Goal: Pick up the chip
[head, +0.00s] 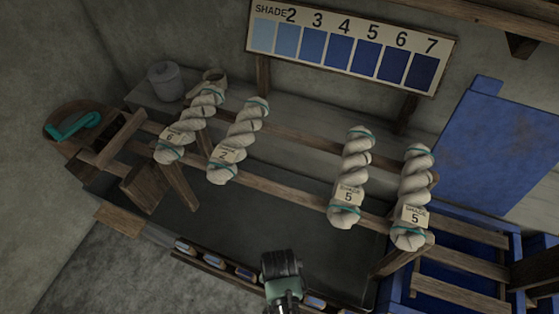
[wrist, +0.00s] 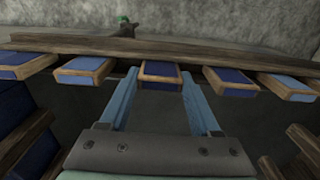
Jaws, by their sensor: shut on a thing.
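A dark blue chip with a wooden border (wrist: 160,73) is at the middle of the wrist view, in line with several similar chips along a wooden rail. My gripper (wrist: 160,82) has one blue finger at each side of this chip and is shut on it. Whether the chip is clear of the rail I cannot tell. In the head view my gripper (head: 281,268) is over the chip rail at the bottom, and hides its fingertips and the held chip. Other chips show on the rail, such as a blue one (head: 215,258) left of my gripper.
Neighbouring chips (wrist: 84,70) flank the held one closely in the wrist view. A wooden rack (head: 285,190) bears several twisted white skeins with tags. A shade board (head: 352,48) numbered up to 7 is on the wall. Blue slatted woodwork (head: 460,260) stands at right.

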